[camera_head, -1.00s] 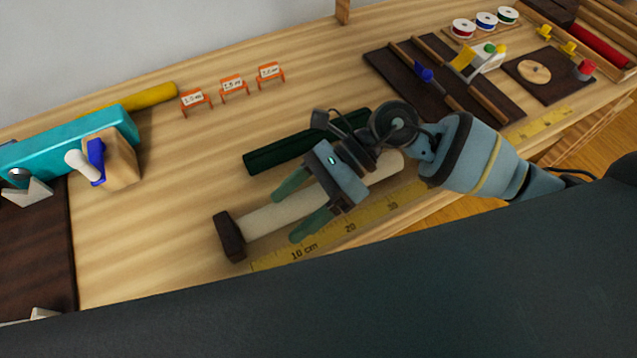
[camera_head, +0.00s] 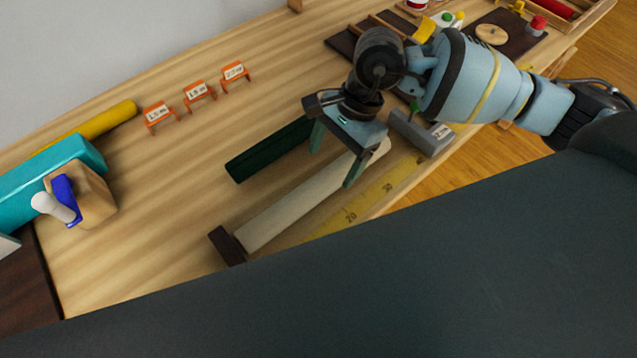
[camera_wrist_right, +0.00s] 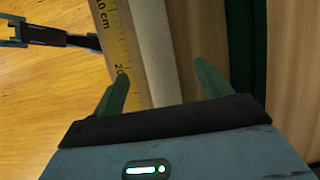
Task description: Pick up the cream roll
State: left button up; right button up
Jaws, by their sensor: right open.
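The cream roll (camera_head: 300,205) lies on the wooden table, its left end close to a dark brown block (camera_head: 228,245). My right gripper (camera_head: 333,166) is open over the right part of the roll, with one green finger on each side of it. In the right wrist view the roll (camera_wrist_right: 155,50) runs up between the open fingers (camera_wrist_right: 162,86). Nothing is gripped; the exact fingertip height above the table is hard to tell. My left gripper does not show clearly.
A dark green roll (camera_head: 268,150) lies beside the cream roll on the far side. A yellow ruler (camera_head: 370,200) runs along the near edge. A grey labelled block (camera_head: 420,131) stands by the right end. Orange label stands (camera_head: 198,92) and a teal roll (camera_head: 50,178) are at left.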

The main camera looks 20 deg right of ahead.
aim_at(323, 177)
jog(key=shift+a+p+x, duration=0.15)
jog(key=shift+p+x, duration=0.05)
jog(key=shift+x, duration=1.35)
jog(key=shift+a+p+x, duration=0.15)
jog(key=shift+p+x, duration=0.05)
jog(key=shift+x, duration=1.3)
jog(key=shift+s+r, duration=0.1)
jog(key=shift+s, duration=0.05)
jog(key=c, duration=1.3)
jog(key=shift+r, duration=5.1)
